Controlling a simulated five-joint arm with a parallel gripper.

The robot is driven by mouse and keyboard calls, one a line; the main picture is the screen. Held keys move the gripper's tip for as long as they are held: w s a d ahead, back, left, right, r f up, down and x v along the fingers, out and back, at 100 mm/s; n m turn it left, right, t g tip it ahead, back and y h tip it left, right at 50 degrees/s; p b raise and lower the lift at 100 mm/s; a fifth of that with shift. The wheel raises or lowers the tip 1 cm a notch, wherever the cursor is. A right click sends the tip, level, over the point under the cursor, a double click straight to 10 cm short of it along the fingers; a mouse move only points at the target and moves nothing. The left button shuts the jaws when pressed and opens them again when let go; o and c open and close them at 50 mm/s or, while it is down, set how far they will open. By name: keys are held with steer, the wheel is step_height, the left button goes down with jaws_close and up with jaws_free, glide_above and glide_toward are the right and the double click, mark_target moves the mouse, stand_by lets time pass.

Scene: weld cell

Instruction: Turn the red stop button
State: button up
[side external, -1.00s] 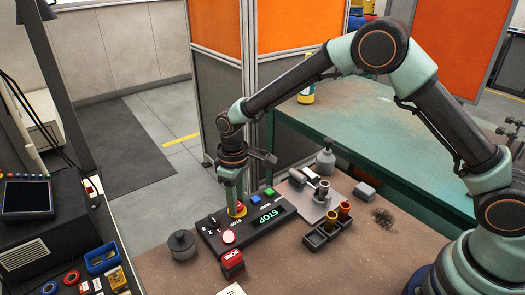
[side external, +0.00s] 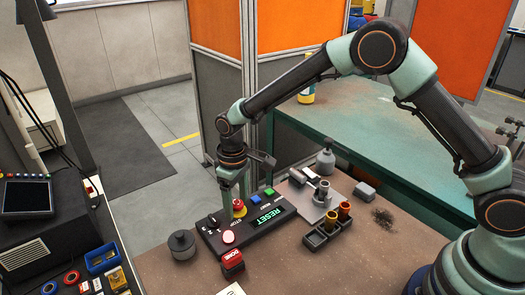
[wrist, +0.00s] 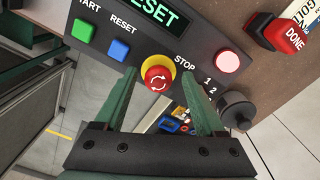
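The red stop button (wrist: 156,78) sits in a yellow collar on the dark control panel (wrist: 195,55), beside the STOP label. White arrows show on its cap. In the side view the button (side external: 239,208) is partly hidden by my gripper (side external: 234,200). In the wrist view my gripper (wrist: 158,80) is open, with one finger on each side of the button and a visible gap to each. The panel's display (side external: 270,217) reads RESET in green.
The panel also carries a green button (wrist: 83,30), a blue button (wrist: 118,50) and a pale pink round button (wrist: 227,61). A red DONE box (side external: 232,262) stands in front. A dark knobbed cylinder (side external: 182,245) is at left, and a holder with brass cups (side external: 322,237) at right.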

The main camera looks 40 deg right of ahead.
steer(key=shift+r, duration=0.15)
step_height(320, 180, up, 12)
stand_by(0.4)
steer(key=s+d+r+m+t, duration=0.3)
steer(key=s+d+r, duration=0.4)
steer(key=d+r, duration=0.25)
steer(key=s+d+m+t, duration=0.2)
steer(key=s+d, duration=0.5)
steer(key=s, duration=0.3)
steer(key=shift+s+d+t, duration=0.15)
steer(key=shift+d+t, duration=0.15)
steer(key=shift+d, duration=0.1)
stand_by(0.4)
